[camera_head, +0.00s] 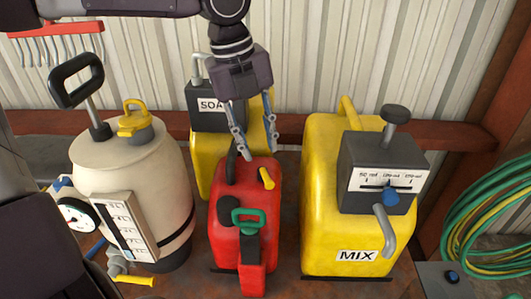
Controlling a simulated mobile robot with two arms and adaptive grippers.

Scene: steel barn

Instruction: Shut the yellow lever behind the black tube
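A red can (229,200) stands in the middle of the bench. On its top are a short upright black tube (231,166) and a small yellow lever (266,178), which shows to the right of the tube and tilts. A green handle (248,219) is at the can's front. My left gripper (259,152) points down over the back of the red can, its two fingers apart with nothing between them. Its fingertips look close above the can top, near the tube and lever; I cannot tell whether they touch. My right gripper is not in view.
A yellow SOAP container (201,164) stands behind the red can. A beige tank (98,178) with a gauge and a yellow-handled valve (134,281) is at the left. A yellow MIX container (322,210) stands close at the right, beside a coiled hose (480,225).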

